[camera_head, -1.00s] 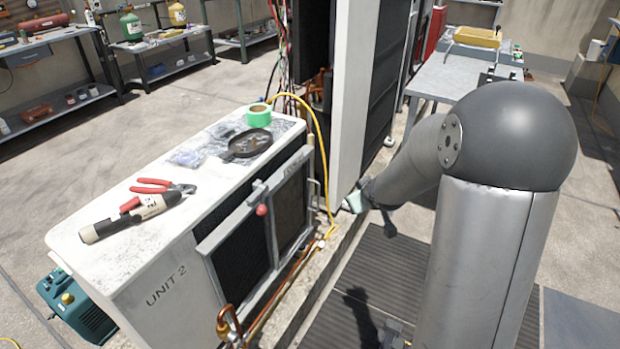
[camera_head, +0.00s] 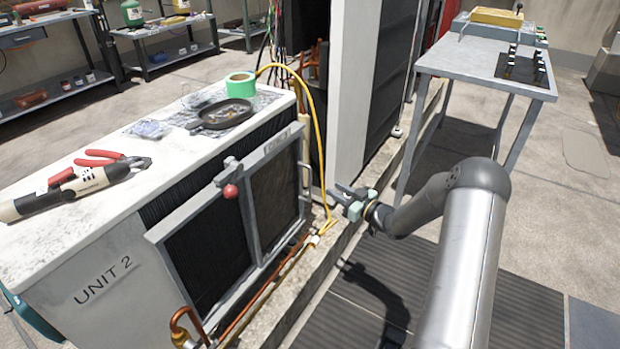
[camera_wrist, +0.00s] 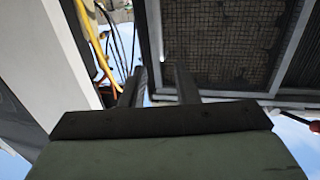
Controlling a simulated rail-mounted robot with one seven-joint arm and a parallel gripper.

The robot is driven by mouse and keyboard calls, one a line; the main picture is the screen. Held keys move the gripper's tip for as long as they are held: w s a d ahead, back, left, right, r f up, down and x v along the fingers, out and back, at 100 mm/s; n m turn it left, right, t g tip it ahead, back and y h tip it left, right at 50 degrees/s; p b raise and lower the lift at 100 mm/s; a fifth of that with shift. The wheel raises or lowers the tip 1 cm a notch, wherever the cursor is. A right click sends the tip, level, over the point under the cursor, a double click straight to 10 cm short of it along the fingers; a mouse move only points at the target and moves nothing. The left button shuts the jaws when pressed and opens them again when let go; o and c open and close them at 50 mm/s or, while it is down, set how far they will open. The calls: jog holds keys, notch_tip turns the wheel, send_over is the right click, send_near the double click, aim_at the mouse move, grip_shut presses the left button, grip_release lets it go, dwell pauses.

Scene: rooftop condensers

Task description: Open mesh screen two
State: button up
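The white UNIT 2 condenser (camera_head: 115,290) stands at the left in the head view. Its front carries a grey-framed mesh screen (camera_head: 208,245) with two dark panels, and the screen looks shut against the front. A red ball knob (camera_head: 230,191) sits on the upper middle of the frame. My gripper (camera_head: 346,196) is right of the screen, apart from the knob and the frame. In the wrist view my gripper (camera_wrist: 160,82) shows two separated fingers with nothing between them. The mesh (camera_wrist: 215,40) lies beyond them, and the red knob (camera_wrist: 315,127) shows at the right edge.
A yellow hose (camera_head: 318,125) curves down beside the unit's right end, and a copper pipe (camera_head: 262,292) runs along its foot. Pliers (camera_head: 105,160), green tape (camera_head: 240,85) and a black dish (camera_head: 220,114) lie on top. A tall white cabinet panel (camera_head: 350,100) stands behind my gripper.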

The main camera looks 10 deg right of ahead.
aim_at(310, 175)
jog(key=b+x, duration=0.2)
jog(key=x, duration=1)
jog(key=shift+c, duration=0.3)
grip_shut()
